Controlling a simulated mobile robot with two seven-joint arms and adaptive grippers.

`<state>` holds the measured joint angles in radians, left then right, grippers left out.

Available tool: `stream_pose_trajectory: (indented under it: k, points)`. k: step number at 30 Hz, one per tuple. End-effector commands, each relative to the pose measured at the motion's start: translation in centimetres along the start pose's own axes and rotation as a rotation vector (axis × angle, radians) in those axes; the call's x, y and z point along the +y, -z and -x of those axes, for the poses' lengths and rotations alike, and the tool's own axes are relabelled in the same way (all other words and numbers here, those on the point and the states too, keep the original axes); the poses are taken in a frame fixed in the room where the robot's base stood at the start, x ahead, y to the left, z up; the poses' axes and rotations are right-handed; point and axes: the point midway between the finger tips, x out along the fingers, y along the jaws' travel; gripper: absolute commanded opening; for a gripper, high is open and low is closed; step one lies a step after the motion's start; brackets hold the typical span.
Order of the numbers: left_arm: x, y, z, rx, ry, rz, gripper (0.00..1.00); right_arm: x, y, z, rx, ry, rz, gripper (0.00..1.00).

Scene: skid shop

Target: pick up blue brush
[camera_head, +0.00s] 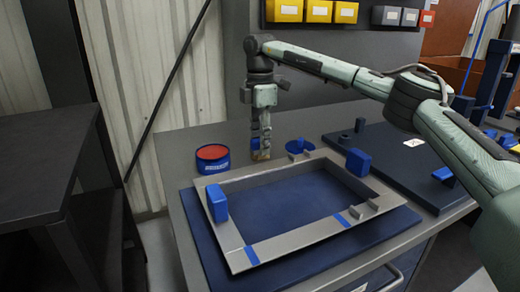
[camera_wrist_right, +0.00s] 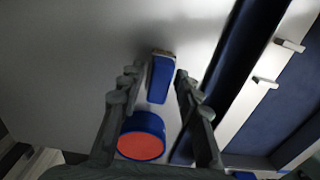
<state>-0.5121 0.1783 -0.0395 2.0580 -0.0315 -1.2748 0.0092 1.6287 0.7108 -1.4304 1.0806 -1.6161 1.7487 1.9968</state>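The blue brush is a blue block with a brownish end. In the right wrist view the brush (camera_wrist_right: 159,82) lies between the two fingers of my right gripper (camera_wrist_right: 160,90), with narrow gaps beside it. I see no clear contact. In the head view my right gripper (camera_head: 262,146) points down at the back of the grey bench. There its fingers partly hide the brush (camera_head: 255,144), whose brownish end shows low by the fingertips. My left gripper is not in view.
A blue tin with a red top (camera_head: 212,158) stands left of my right gripper. A grey frame (camera_head: 235,237) with blue blocks lies in front on a blue mat. A blue round piece (camera_head: 300,147) is close on the right. A dark plate (camera_head: 390,150) lies further right.

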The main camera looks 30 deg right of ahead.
Motion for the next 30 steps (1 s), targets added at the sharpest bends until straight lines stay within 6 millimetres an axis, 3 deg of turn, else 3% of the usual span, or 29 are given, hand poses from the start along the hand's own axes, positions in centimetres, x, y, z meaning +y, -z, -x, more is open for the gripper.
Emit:
stream_pose_trajectory:
  k: [1,7,17,26,30]
  points:
    - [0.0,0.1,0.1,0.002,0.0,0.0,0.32,0.0,0.0,0.0,0.0,0.0,0.0,0.24]
    - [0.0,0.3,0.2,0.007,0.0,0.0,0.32,0.0,0.0,0.0,0.0,0.0,0.0,0.0]
    - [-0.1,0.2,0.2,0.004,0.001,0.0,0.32,0.0,0.0,0.4,0.001,-0.002,0.0,0.0]
    - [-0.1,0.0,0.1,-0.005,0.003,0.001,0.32,0.1,0.0,4.0,0.001,-0.004,-0.001,0.0]
    - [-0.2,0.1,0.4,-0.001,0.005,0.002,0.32,0.0,2.7,5.6,0.0,-0.003,0.005,0.0]
